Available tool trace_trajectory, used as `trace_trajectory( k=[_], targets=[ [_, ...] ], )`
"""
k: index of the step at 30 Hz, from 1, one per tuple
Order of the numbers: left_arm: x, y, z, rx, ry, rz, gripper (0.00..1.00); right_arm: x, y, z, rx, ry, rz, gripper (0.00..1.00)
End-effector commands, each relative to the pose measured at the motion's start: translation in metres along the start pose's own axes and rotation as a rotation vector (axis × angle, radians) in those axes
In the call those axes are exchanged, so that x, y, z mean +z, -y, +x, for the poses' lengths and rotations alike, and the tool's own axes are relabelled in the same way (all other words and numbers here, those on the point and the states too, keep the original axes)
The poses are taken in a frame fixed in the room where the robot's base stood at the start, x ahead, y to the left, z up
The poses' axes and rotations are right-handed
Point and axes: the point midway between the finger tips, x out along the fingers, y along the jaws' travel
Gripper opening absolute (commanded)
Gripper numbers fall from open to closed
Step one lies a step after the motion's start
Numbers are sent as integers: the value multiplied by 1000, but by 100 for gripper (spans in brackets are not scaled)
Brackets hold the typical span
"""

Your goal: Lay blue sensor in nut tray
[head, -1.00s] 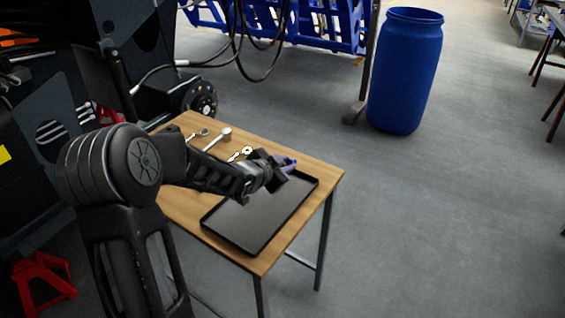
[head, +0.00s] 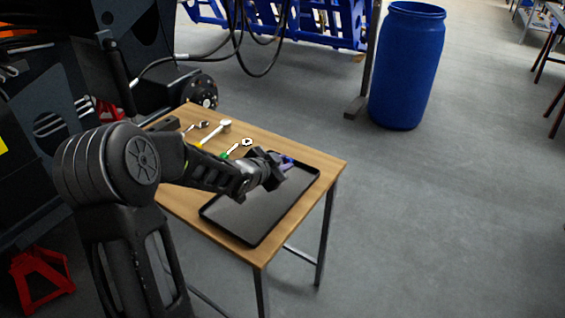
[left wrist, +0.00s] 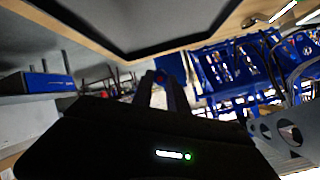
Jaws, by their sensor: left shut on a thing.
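The blue sensor (head: 288,162) shows as a small blue piece at the far end of the black nut tray (head: 241,219). My left gripper (head: 279,171) is shut on it, above the far part of the tray. The gripper hides most of the sensor, and I cannot tell whether the sensor touches the tray floor. In the left wrist view the gripper fingers (left wrist: 165,92) point away from the camera, and the dark tray (left wrist: 170,22) fills the top. The sensor is too dark to make out clearly there. My right gripper is not in view.
The tray lies on a small wooden table (head: 325,163). A ratchet-like tool (head: 217,133), a green-handled wrench (head: 238,148) and another wrench lie along its back left edge. A blue barrel (head: 405,65) stands on the floor beyond. The near tray floor is bare.

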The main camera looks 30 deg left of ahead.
Motion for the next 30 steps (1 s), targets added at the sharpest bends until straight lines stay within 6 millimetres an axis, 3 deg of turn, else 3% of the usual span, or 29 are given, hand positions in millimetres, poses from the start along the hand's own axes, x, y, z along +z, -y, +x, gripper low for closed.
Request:
trace_trajectory(
  k=[1,12,29,30],
  targets=[
    [9,-5,5,0,0,0,0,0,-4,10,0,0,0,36],
    [36,-22,22,0,0,0,0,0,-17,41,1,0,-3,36],
    [43,-25,26,0,0,0,0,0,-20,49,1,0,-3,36],
    [43,-25,26,0,0,0,21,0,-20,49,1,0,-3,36]
  ],
)
